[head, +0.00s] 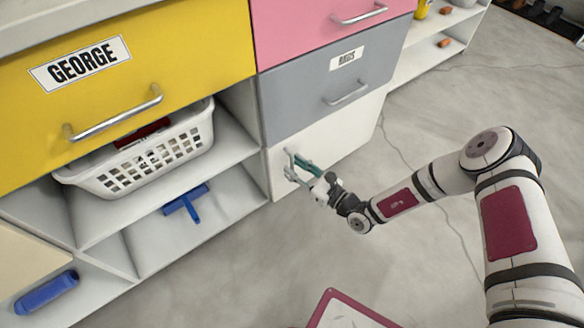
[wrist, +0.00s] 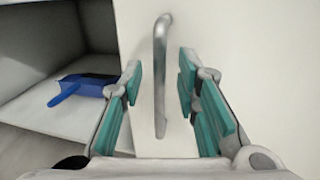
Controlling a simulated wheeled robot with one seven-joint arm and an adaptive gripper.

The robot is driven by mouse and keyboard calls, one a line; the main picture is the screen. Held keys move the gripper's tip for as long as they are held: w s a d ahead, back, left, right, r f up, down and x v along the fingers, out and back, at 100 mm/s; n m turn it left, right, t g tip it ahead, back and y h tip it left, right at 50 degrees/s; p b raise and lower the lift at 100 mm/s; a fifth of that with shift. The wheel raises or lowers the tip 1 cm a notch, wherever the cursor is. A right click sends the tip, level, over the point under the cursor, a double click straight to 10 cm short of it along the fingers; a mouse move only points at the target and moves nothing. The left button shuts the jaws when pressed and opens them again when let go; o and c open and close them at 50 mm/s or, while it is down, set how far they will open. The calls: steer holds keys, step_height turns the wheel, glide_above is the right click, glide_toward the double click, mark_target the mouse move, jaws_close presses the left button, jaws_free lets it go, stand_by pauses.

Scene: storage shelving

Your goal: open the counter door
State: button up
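The white counter door (head: 345,135) is the bottom panel below the grey drawer, and it looks shut. It fills the right of the wrist view (wrist: 250,50). Its upright metal bar handle (wrist: 161,60) stands near the door's left edge. My gripper (head: 297,165) is at the door's left side, with its teal-padded fingers pointing at the door. In the wrist view my gripper (wrist: 160,88) is open, with one finger on each side of the handle and a gap on both sides. In the head view my fingers partly hide the handle.
A grey drawer (head: 320,100) and a pink drawer (head: 310,28) sit above the door. To the left are a yellow drawer (head: 190,60), a white basket (head: 150,160) and a blue tool (head: 185,203) on open shelves. The floor right of the door is clear.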

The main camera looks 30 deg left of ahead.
steer(key=shift+w+a, duration=0.15)
steer(key=shift+a, duration=0.85)
jaws_close()
